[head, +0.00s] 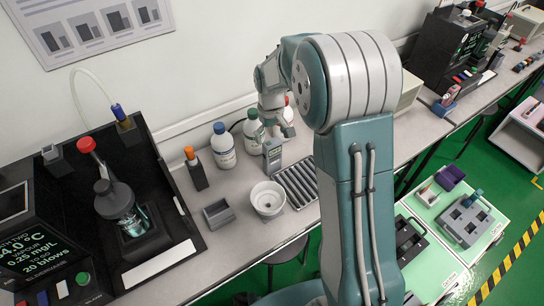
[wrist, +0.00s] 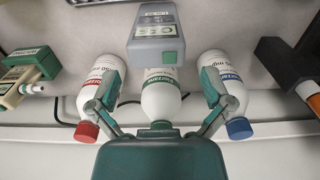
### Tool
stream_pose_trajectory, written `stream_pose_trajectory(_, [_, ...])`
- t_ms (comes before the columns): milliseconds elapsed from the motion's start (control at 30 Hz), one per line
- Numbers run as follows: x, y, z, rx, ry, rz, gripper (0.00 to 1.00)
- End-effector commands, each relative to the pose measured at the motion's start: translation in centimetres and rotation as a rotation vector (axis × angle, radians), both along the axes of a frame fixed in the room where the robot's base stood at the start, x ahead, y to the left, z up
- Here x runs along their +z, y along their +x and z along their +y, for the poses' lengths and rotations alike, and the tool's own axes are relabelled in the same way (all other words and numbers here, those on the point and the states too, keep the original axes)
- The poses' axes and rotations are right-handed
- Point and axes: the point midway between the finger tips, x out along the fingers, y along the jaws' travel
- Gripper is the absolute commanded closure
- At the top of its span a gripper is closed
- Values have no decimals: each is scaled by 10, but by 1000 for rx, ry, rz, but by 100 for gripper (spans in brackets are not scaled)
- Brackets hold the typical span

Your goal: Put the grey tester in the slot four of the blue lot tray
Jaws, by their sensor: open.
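The grey tester (head: 272,158) stands on the bench in front of the bottles in the head view.
White bottles with red (wrist: 100,90), green (wrist: 160,100) and blue (wrist: 225,85) caps stand close by the tester. A white bowl (head: 268,200), a ribbed rack (head: 298,184) and an orange-topped black holder (head: 196,172) are near. A dark tray (head: 412,243) lies beside the blue-grey one.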

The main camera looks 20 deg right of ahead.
Motion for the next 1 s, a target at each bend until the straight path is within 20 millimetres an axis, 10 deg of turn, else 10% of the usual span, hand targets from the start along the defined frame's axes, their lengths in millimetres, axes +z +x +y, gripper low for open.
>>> stream_pose_trajectory(667, [-54,1,-3,0,0,-1,0])
stream_pose_trajectory(833, [-54,1,-3,0,0,0,71])
stream_pose_trajectory(1000, [-54,1,-3,0,0,0,75])
